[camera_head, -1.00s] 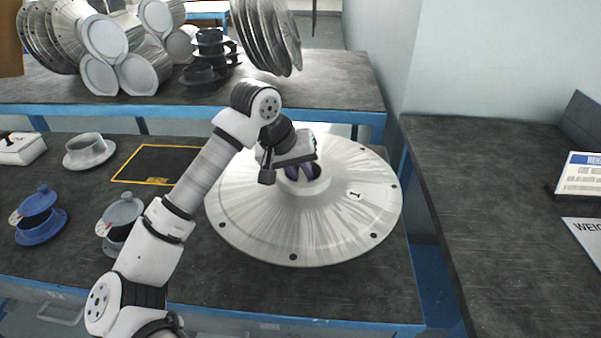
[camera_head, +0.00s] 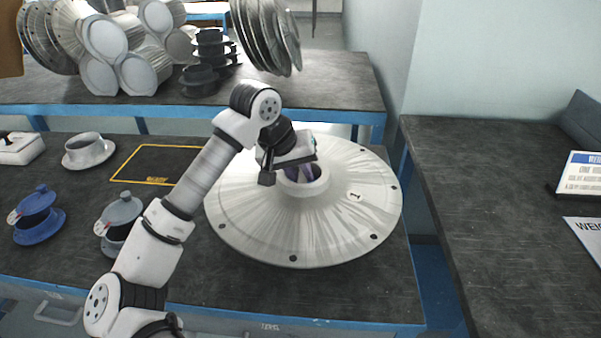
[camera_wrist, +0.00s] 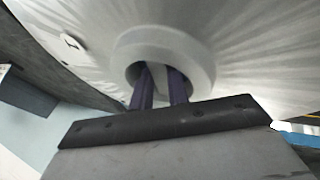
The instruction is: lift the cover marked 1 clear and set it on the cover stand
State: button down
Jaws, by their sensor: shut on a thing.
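The cover marked 1 (camera_head: 340,225) is a wide, pale metal disc with bolt holes near its rim, lying on the front bench. Its mark shows on the right side and also in the wrist view (camera_wrist: 72,41). A raised round collar (camera_wrist: 190,50) stands at its centre. My gripper (camera_head: 298,172) points down into the collar. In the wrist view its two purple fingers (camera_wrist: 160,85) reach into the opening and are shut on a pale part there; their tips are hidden. I cannot pick out a cover stand for certain.
A yellow-outlined dark rectangle (camera_head: 160,163) left of the cover is empty. A blue flanged part (camera_head: 40,218), a grey one (camera_head: 121,215) and a pale flanged ring (camera_head: 88,151) stand further left. The right-hand bench (camera_head: 470,190) is mostly clear, with signs at its far right.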

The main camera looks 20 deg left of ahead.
jog(key=shift+f+b, duration=0.35)
jog(key=shift+b, duration=0.2)
dwell(0.4)
jog(key=c, duration=1.3)
grip_release()
jog(key=shift+f, duration=0.1)
jog(key=shift+s+f, duration=0.1)
jog(key=shift+f, duration=0.05)
